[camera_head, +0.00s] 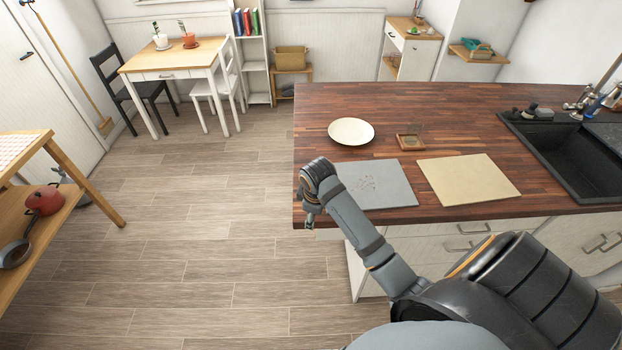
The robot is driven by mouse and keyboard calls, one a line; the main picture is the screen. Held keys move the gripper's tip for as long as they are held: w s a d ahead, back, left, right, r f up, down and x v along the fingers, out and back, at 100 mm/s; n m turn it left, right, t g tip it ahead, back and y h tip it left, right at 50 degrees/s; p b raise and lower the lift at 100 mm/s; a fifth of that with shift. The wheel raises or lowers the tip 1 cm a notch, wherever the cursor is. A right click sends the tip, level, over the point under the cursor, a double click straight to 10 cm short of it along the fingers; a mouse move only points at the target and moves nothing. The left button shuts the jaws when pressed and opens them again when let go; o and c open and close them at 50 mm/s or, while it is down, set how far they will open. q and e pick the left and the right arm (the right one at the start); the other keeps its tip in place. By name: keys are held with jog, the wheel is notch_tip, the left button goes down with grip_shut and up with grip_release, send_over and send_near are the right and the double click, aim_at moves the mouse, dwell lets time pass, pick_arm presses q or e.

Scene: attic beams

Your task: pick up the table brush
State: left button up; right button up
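I cannot make out a table brush for certain. A teal object (480,50), too small to identify, lies on a wall shelf at the back right. Small dark items (528,113) sit by the sink, also unclear. A small brown wooden piece (410,137) lies on the counter. A grey mat (398,196) with crumb-like specks lies near the counter's front edge. My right arm reaches in from the lower right. Its gripper (310,217) is at the counter's front left corner, small and partly hidden, so its opening is unclear. My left gripper is out of view.
The dark wooden counter (460,110) also holds a cream plate (351,131) and a beige mat (468,179). A black sink (575,155) is at the right. A wooden rack with a red pot (44,201) stands at the left. The floor between is clear.

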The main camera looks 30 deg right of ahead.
jog(key=w+d+r+n, duration=0.5)
jog(key=w+d+r, duration=0.1)
jog(key=w+r, duration=0.5)
jog(key=shift+g, duration=0.4)
jog(key=f, duration=0.2)
jog(key=f+p, duration=0.1)
jog(key=f, duration=0.2)
jog(key=shift+w+d+f, duration=0.35)
jog(key=shift+w+f, duration=0.05)
jog(key=shift+f+p, duration=0.1)
jog(key=shift+p, duration=0.2)
jog(key=f, duration=0.2)
jog(key=w+f+p, duration=0.1)
jog(key=f, duration=0.2)
jog(key=shift+w+p, duration=0.2)
jog(key=shift+p, duration=0.1)
jog(key=shift+r, duration=0.1)
grip_shut()
